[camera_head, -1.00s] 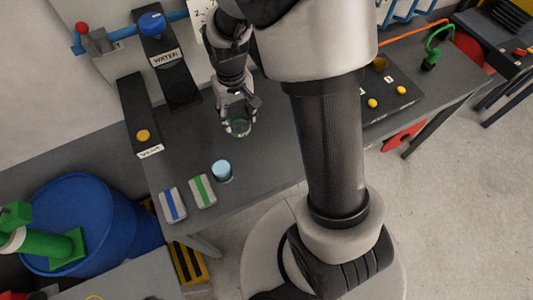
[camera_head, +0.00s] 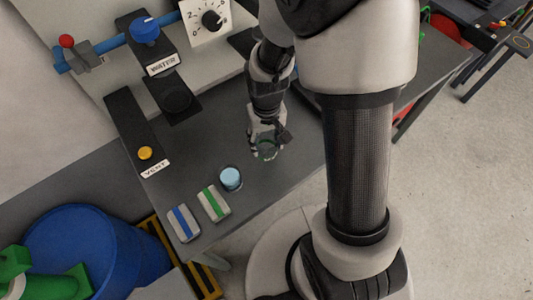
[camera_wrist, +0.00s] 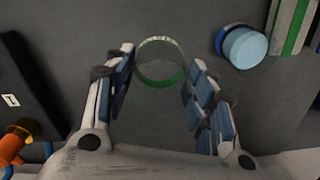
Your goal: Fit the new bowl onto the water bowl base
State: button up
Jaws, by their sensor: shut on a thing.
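A clear round glass bowl with a green band (camera_wrist: 160,62) sits between the fingers of my gripper (camera_wrist: 160,75). In the head view my gripper (camera_head: 266,148) is shut on this bowl above the dark table, right of the light blue cup. The green band of the bowl also shows faintly there. The water bowl base (camera_head: 177,101) is a black block with a round seat below the WATER label, up and left of my gripper. The seat looks empty. The gap between bowl and table cannot be judged.
A light blue cup (camera_head: 230,178) stands on the table (camera_head: 190,150), near green-striped (camera_head: 214,203) and blue-striped (camera_head: 183,222) blocks. The VENT block with a yellow button (camera_head: 145,153) is at left. A blue valve knob (camera_head: 145,30) and a dial (camera_head: 211,19) are behind.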

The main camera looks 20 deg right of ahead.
aim_at(267, 151)
jog(key=shift+f+b, duration=0.9)
jog(key=shift+f, duration=2.1)
jog(key=shift+f, duration=0.25)
jog(key=o, duration=1.6)
jog(key=shift+r, duration=0.1)
jog(key=shift+c, duration=0.2)
jog(key=shift+r, duration=0.1)
